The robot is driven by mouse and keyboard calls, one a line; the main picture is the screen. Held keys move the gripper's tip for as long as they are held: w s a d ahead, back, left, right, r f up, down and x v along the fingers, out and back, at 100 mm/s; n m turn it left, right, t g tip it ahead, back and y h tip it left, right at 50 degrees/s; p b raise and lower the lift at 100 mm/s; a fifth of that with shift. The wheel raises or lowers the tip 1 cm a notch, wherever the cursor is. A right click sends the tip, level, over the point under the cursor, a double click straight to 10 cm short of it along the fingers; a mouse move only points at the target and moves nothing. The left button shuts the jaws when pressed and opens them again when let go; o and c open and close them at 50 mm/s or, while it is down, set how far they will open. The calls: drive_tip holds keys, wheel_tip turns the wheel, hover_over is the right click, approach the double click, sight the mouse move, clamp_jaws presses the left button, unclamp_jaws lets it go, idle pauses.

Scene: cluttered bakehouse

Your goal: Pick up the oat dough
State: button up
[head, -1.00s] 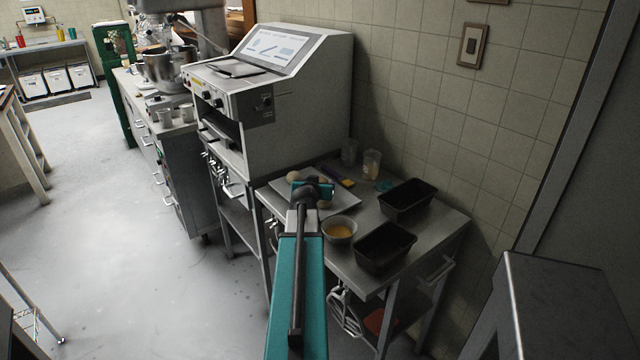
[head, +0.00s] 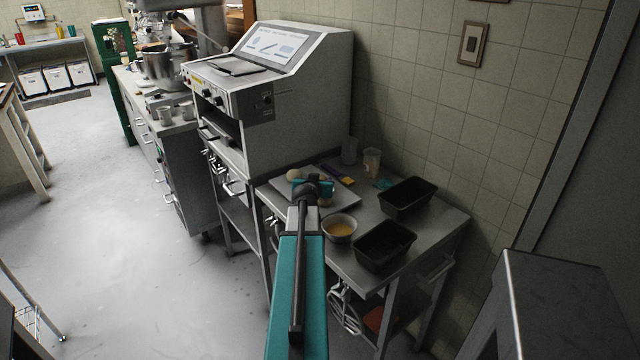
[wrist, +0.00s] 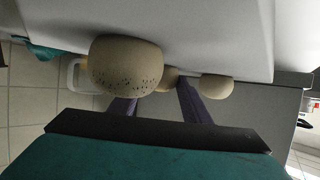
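The wrist view looks upside down. In it, a speckled dough ball (wrist: 126,65), which looks like the oat dough, rests on the pale tray (wrist: 225,35) and is the nearest ball. Two plain balls sit beyond it, one (wrist: 168,78) partly hidden and one (wrist: 217,87) to the side. My gripper (wrist: 158,103) is open, its two dark fingers apart with nothing held. The speckled ball overlaps one finger; contact cannot be told. In the head view, my gripper (head: 313,188) is low over the tray (head: 345,200), partly hiding a ball (head: 326,202); a pale ball (head: 293,175) sits to its left.
A bowl of yellow liquid (head: 340,229) stands close in front of the tray. Two dark loaf tins, (head: 407,197) and (head: 385,246), are to the right. A large grey machine (head: 270,95) rises at the left; a tiled wall is behind.

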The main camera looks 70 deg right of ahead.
drive_tip(key=shift+r, duration=0.1)
drive_tip(key=shift+c, duration=0.2)
drive_tip(key=shift+r+b, duration=0.45)
drive_tip(key=shift+r, duration=1.1)
drive_tip(key=s+a, duration=0.1)
drive_tip(key=a, duration=0.1)
drive_tip(key=s+a+b, duration=0.1)
drive_tip(key=s+a, duration=0.1)
drive_tip(key=s+a+r, duration=0.1)
drive_tip(key=a, duration=0.1)
drive_tip(key=shift+s, duration=0.4)
drive_tip(key=shift+s+a+f+b, duration=0.1)
drive_tip(key=shift+s+a+b, duration=0.1)
drive_tip(key=shift+b, duration=0.25)
drive_tip(key=shift+d+b, duration=0.2)
drive_tip(key=shift+b, duration=0.4)
drive_tip(key=shift+s+f+b, duration=0.1)
drive_tip(key=shift+b, duration=1.1)
drive_tip(key=b, duration=0.5)
drive_tip(key=shift+s+b, duration=0.25)
drive_tip(key=shift+b, duration=0.15)
drive_tip(key=b, duration=0.5)
drive_tip(key=shift+s+a, duration=0.2)
drive_tip(key=shift+a, duration=0.2)
drive_tip(key=a+b, duration=0.1)
drive_tip(key=b, duration=0.4)
drive_tip(key=shift+s+a+r, duration=0.2)
